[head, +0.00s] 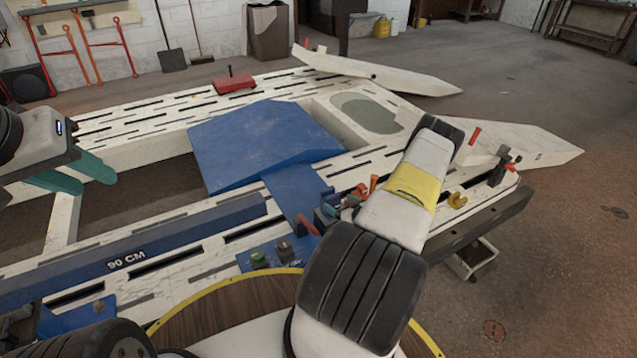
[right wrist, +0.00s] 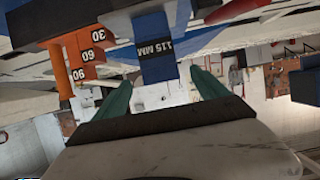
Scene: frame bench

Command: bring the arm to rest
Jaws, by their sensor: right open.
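My left gripper (head: 78,178) is at the left edge of the head view, above the white slotted frame bench (head: 150,115). Its two teal fingers are apart with nothing seen between them. My right arm reaches up from the bottom centre of the head view over the bench's right part. Its fingers are hidden there. In the right wrist view my right gripper (right wrist: 160,80) has its two teal fingers spread, with no object held. A blue piece marked 115 MM (right wrist: 157,50) shows beyond and between them; I cannot tell how far away it is.
A blue ramp-like plate (head: 262,145) lies on the bench, with a blue 90 CM bar (head: 150,250) in front. An orange marked piece (right wrist: 82,65) shows in the wrist view. The floor at right is mostly clear.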

